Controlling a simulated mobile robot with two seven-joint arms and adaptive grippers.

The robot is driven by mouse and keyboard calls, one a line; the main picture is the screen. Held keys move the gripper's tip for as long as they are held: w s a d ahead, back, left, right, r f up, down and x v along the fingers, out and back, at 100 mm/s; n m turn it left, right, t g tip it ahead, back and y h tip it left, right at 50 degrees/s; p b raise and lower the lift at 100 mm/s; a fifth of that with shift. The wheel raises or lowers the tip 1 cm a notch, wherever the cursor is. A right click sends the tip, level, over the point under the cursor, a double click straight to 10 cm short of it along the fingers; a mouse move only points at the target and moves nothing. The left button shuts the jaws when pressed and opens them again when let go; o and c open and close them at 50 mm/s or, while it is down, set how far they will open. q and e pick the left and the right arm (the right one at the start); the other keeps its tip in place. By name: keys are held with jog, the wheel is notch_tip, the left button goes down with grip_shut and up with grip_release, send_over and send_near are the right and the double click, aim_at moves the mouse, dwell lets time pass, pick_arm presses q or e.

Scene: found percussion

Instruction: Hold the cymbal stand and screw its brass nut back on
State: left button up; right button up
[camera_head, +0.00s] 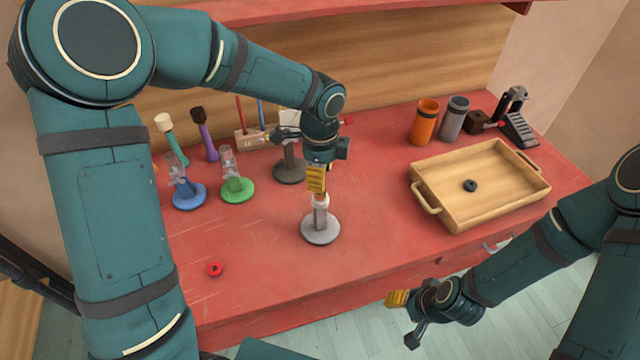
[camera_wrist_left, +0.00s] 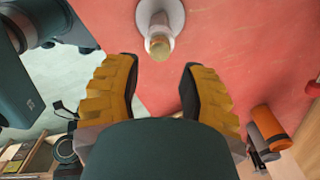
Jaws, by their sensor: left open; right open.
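A stand with a round light grey base (camera_head: 320,230) and a short upright post is at the middle of the red table; I take it for the cymbal stand. In the left wrist view its base (camera_wrist_left: 174,12) and a rounded tan, brass-like top (camera_wrist_left: 159,46) show; I cannot tell whether that top is the nut. My left gripper (camera_head: 316,185) is open just above the stand, and its yellow-padded fingers (camera_wrist_left: 158,68) lie apart on either side of the line to the top, gripping nothing. My right gripper (camera_head: 403,318) is open and empty, off the table's front edge.
A wooden tray (camera_head: 440,200) holding a small black ring (camera_head: 470,185) is at the right. Blue (camera_head: 189,196), green (camera_head: 237,190) and dark grey (camera_head: 290,172) based stands are behind left. A red ring (camera_head: 215,269) lies front left. Orange (camera_head: 424,122) and grey (camera_head: 453,119) cups stand back right.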

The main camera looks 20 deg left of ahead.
pick_arm(q)
notch_tip(320, 180, up, 7)
jog(key=shift+f+p, duration=0.2)
jog(key=shift+p, duration=0.2)
dwell(0.4)
